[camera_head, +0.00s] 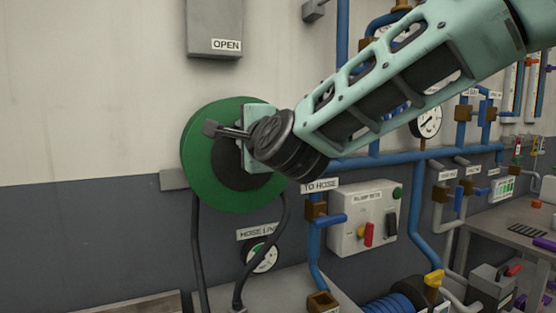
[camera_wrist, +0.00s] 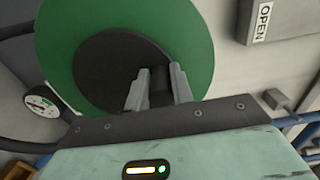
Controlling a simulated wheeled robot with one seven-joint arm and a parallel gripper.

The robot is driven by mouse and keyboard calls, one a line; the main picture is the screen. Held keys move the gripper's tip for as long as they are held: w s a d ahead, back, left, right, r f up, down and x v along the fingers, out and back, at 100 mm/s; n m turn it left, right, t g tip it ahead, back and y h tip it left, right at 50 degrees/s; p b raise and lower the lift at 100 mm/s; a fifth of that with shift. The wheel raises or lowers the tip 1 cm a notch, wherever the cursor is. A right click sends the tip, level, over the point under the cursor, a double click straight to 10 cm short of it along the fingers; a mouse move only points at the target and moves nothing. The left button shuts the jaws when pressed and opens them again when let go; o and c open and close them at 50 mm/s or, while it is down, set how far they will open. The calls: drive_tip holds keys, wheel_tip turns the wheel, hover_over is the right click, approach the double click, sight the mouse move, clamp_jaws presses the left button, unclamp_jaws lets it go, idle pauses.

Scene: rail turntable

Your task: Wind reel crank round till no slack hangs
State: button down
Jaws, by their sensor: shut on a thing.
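The reel is a green disc (camera_head: 203,172) with a dark round hub (camera_head: 232,178), fixed to the wall. It fills the top of the wrist view (camera_wrist: 55,45), with its dark hub (camera_wrist: 95,65). My gripper (camera_head: 222,131) is in front of the reel. In the wrist view its two fingers (camera_wrist: 160,84) are shut on a dark upright crank handle (camera_wrist: 160,90) between them. The rest of the crank is mostly hidden by my gripper. A dark hose (camera_head: 197,245) hangs down from the reel's left side, and another dark length (camera_head: 282,215) curves down below its right side.
A grey box marked OPEN (camera_head: 214,22) is above the reel. A gauge (camera_head: 263,256) labelled HOSE LINE is below. A control box (camera_head: 366,218) with red and black handles and blue pipes (camera_head: 415,206) stand to the right. The wall left of the reel is clear.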

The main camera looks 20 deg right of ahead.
drive_tip(key=shift+a+f, duration=0.15)
drive_tip(key=shift+a+f+b, duration=0.3)
drive_tip(key=shift+a+f, duration=0.05)
drive_tip(key=shift+a, duration=0.2)
